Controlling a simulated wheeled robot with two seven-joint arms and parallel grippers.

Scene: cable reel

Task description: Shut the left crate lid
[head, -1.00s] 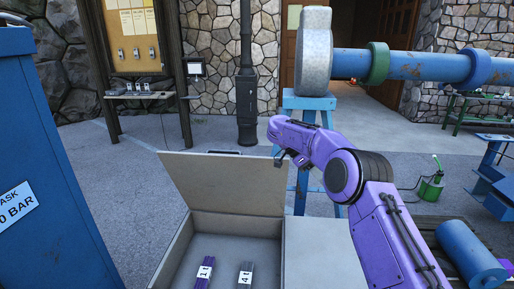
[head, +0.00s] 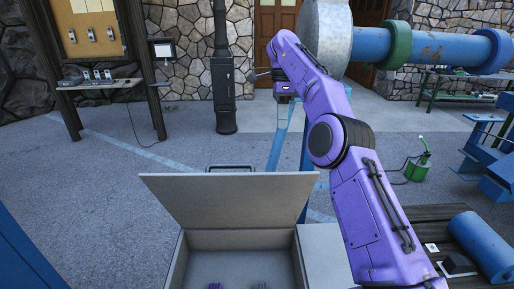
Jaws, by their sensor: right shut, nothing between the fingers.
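The left crate lid (head: 228,203) is a grey-beige panel standing open, tilted up from the left crate (head: 240,240). A dark handle (head: 230,168) shows just beyond its top edge. Inside the crate, the tops of a purple item (head: 215,286) and a grey item (head: 259,286) show at the picture's bottom edge. My right gripper (head: 262,75) is shut and empty, apart from the lid and higher in the picture than its top edge. My left gripper is out of view.
A grey box top (head: 322,255) lies flat right of the open crate. A blue stand (head: 277,150) carries a pale wheel and blue pipe (head: 435,47). A blue cylinder (head: 485,247) lies at the lower right. Paved floor (head: 100,200) is clear at left.

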